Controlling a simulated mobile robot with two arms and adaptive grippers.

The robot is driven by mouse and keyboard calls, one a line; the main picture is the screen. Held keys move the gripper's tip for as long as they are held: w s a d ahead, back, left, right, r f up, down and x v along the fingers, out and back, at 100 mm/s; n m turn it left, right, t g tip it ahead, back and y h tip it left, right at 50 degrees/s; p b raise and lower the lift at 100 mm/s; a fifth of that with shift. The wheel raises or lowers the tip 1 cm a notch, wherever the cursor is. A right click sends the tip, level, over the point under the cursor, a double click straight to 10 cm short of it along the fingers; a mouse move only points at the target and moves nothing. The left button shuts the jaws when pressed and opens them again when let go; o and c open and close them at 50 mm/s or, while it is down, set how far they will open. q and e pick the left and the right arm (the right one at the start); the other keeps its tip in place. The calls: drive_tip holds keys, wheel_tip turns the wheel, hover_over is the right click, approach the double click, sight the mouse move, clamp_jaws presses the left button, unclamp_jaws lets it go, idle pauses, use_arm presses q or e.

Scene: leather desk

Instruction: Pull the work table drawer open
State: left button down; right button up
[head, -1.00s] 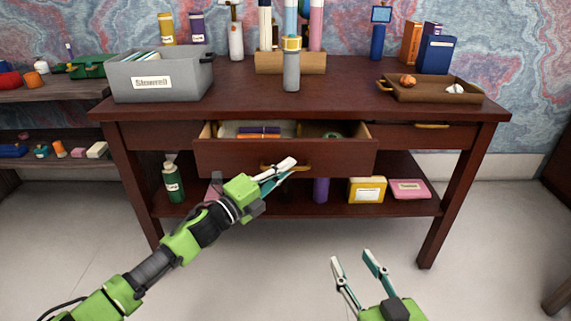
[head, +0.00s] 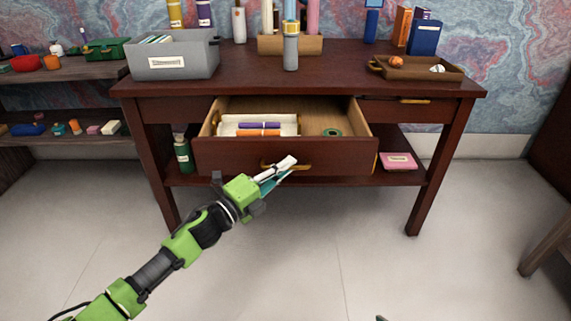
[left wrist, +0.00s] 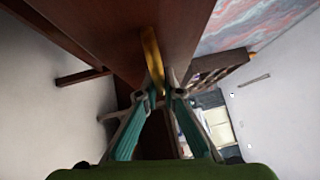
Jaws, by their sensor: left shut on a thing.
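The work table (head: 330,67) is dark brown wood. Its wide middle drawer (head: 230,158) stands well open toward me in the head view. Inside lie rolled papers (head: 285,124), an orange and a purple roll, and a green ring (head: 332,133). My left gripper (head: 278,170) is at the drawer front, shut on the brass handle (head: 300,167). In the left wrist view the handle (left wrist: 153,60) runs down between the fingertips (left wrist: 164,88). The fingers hide part of the handle in the head view. Of my right gripper, at most a dark sliver shows at the bottom edge.
On the table top are a grey bin (head: 172,60), a pen holder (head: 270,43), a brown tray (head: 415,70) and a blue box (head: 425,38). A smaller drawer (head: 405,109) at the right is closed. Shelves (head: 70,72) stand at the left. The floor in front is clear.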

idle(0.3)
use_arm(q)
drive_tip(key=c, duration=2.4)
unclamp_jaws()
drive_tip(key=shift+c, duration=0.2)
drive_tip(key=v, duration=1.2)
drive_tip(key=shift+s+f, duration=0.1)
drive_tip(key=shift+f, duration=0.05)
